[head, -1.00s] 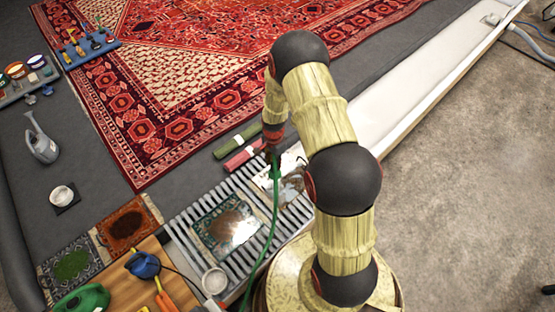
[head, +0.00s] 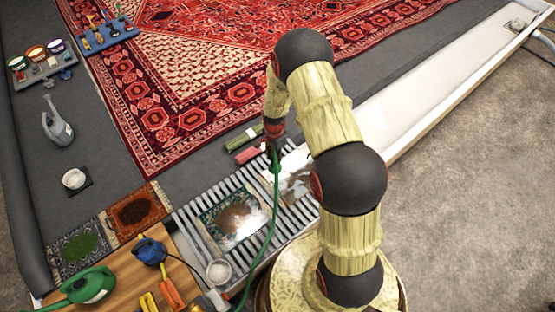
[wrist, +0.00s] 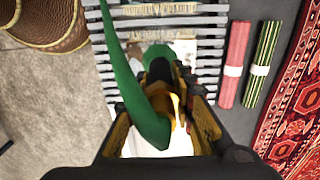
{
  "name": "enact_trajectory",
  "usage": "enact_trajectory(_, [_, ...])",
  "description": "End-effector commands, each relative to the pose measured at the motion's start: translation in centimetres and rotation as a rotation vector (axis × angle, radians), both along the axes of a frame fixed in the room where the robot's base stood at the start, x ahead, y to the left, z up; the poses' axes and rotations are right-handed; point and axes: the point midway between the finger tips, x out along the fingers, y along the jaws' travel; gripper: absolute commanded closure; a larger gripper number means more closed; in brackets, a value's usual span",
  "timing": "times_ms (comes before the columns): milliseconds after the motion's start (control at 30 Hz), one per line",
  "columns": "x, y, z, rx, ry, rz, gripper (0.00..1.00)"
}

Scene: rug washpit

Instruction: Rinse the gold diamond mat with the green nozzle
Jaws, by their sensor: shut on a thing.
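My gripper (head: 274,150) is shut on the green nozzle (head: 276,168), whose green hose (head: 273,215) runs down toward my base. The nozzle and hose also show in the wrist view (wrist: 140,95), with my gripper (wrist: 172,100) around the nozzle. A pale mat with brown stains (head: 298,182) lies on the slatted grate under the nozzle, partly hidden by my arm. Its fringe shows in the wrist view (wrist: 165,10). A teal-bordered mat (head: 208,225) with a brown patch and bright glare lies beside it. I cannot make out gold diamonds on either.
Two rolls, green (head: 243,138) and red (head: 250,155), lie beyond the slatted grate (head: 188,232). Two stained mats, orange-bordered (head: 155,192) and dark (head: 62,262), lie left. A large red rug (head: 190,85) fills the back.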

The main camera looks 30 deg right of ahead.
Motion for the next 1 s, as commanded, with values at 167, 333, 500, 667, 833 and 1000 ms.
enact_trajectory(167, [1.2, 0.3, -0.1, 0.0, -0.001, 0.001, 1.0])
enact_trajectory(333, [2.3, 0.5, -0.1, -0.001, -0.001, 0.0, 1.0])
enact_trajectory(500, [3.4, 0.6, 0.0, 0.0, -0.003, 0.001, 1.0])
enact_trajectory(667, [4.2, 0.8, -0.1, 0.0, 0.0, 0.0, 1.0])
enact_trajectory(833, [4.4, -0.4, 0.0, -0.001, -0.001, -0.002, 1.0])
enact_trajectory(1000, [4.6, -1.5, 0.0, -0.001, -0.001, -0.001, 1.0])
